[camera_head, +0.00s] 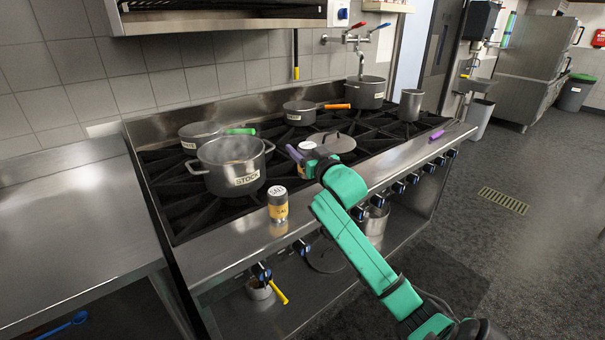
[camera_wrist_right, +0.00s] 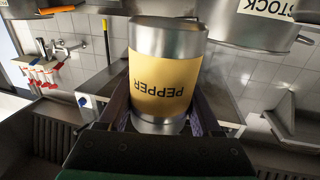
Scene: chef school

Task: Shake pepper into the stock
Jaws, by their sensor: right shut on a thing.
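The pepper shaker (camera_wrist_right: 168,75) has a yellow label and metal ends and sits between the fingers of my right gripper (camera_wrist_right: 165,112). In the head view the right gripper (camera_head: 303,158) is over the front of the stove, to the right of the stock pot, and the pepper (camera_head: 307,146) shows only in part behind it. The pepper looks roughly upright, its label turned the same way as the pot's in the wrist view. The steaming stock pot (camera_head: 232,169) is open on the left burners. It also shows in the wrist view (camera_wrist_right: 255,28). My left gripper is out of view.
A salt shaker (camera_head: 278,207) stands on the stove's front ledge. A green-handled pan (camera_head: 200,132) is behind the stock pot. An orange-handled pan (camera_head: 300,115), a tall pot (camera_head: 366,96) and a metal canister (camera_head: 411,106) stand farther right. The left counter (camera_head: 70,215) is clear.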

